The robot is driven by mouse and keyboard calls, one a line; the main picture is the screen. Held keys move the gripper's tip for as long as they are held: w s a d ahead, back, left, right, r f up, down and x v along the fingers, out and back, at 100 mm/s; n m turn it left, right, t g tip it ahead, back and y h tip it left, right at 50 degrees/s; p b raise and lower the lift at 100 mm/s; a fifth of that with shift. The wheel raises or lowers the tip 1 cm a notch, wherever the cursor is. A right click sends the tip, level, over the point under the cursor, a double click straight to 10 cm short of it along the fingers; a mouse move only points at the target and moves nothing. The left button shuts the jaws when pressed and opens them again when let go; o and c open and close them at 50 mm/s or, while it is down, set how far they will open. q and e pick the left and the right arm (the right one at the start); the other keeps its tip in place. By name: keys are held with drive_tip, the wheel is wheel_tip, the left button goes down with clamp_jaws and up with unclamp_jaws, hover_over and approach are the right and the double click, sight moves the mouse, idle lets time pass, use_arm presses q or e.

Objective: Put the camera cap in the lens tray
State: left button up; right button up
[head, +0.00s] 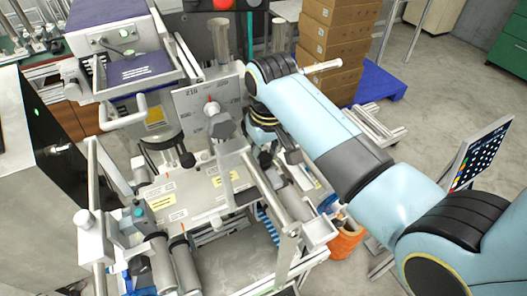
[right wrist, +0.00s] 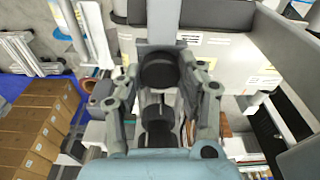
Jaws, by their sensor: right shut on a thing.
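My right gripper (right wrist: 158,78) shows in the right wrist view with its two grey fingers on either side of a dark round piece (right wrist: 158,72). It is shut on this piece, which may be the camera cap; I cannot tell for certain. In the head view my right arm reaches in from the right, and its gripper (head: 265,150) points down beside the grey machine (head: 205,100). The held piece is hidden there. I cannot pick out the lens tray in either view. My left gripper is not in view.
The machine's metal frame, rollers and posts crowd the space left of and below my right gripper. Stacked brown boxes (head: 337,35) stand behind it on a blue pallet (head: 380,82). An orange container (head: 346,243) is low under my arm. Open floor (head: 430,80) lies right.

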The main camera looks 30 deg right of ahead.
sight(267, 164)
drive_tip(key=shift+f, duration=0.1)
drive_tip(key=o, duration=0.9)
drive_tip(key=r, duration=0.4)
drive_tip(key=s+r, duration=0.1)
drive_tip(key=r, duration=0.3)
drive_tip(key=r+b, duration=0.1)
drive_tip(key=r, duration=0.3)
drive_tip(key=shift+s, duration=0.25)
drive_tip(key=shift+s, duration=0.15)
